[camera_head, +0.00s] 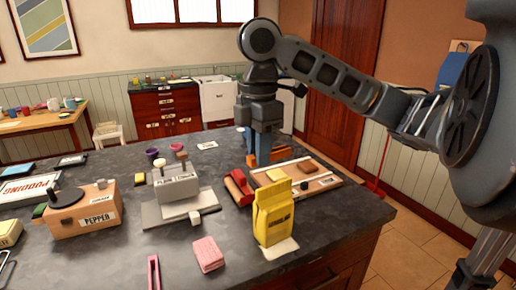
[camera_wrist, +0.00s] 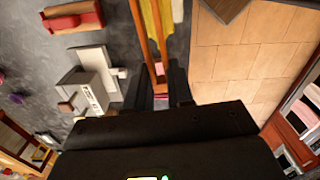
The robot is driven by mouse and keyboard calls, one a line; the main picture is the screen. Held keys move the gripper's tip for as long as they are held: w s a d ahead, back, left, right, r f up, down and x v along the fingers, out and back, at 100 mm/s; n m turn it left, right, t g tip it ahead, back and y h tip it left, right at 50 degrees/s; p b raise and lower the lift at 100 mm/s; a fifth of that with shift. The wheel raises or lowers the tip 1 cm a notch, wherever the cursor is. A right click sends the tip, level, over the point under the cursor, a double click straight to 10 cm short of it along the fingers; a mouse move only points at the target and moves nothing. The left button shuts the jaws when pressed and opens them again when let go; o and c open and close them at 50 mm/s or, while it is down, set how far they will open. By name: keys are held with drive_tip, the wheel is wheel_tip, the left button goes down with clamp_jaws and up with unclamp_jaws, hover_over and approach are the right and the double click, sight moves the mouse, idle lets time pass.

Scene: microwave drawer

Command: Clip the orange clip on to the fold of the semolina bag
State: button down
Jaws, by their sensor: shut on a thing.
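The semolina bag (camera_head: 273,215) is a yellow bag standing upright near the front right of the dark counter, its top narrowed. The orange clip (camera_wrist: 138,35) is long and two-armed. My gripper (camera_wrist: 160,88) is shut on it in the wrist view, and the arms stretch away from the fingers. In the head view, my gripper (camera_head: 259,160) points down beyond the bag, apart from it, with orange showing at the fingertips. In the wrist view, yellow of the bag (camera_wrist: 155,14) shows behind the clip's arms. The bag's fold is too small to judge.
A wooden board (camera_head: 322,181) with small items and a red object (camera_head: 238,187) lie close to the bag. A grey appliance (camera_head: 177,184), a pepper box (camera_head: 85,210) and a pink block (camera_head: 208,254) are to the left. The counter's right edge is near.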

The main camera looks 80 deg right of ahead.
sight(259, 190)
drive_tip(key=shift+f+b, duration=2.1)
drive_tip(key=shift+f, duration=0.95)
drive_tip(key=shift+f+b, duration=0.85)
drive_tip(key=shift+f, duration=0.7)
idle(1.1)
drive_tip(key=c, duration=0.9)
unclamp_jaws()
drive_tip(key=shift+o, duration=0.4)
drive_tip(key=o, duration=0.4)
drive_tip(key=shift+r+p, duration=3.2)
drive_tip(key=shift+r, duration=0.8)
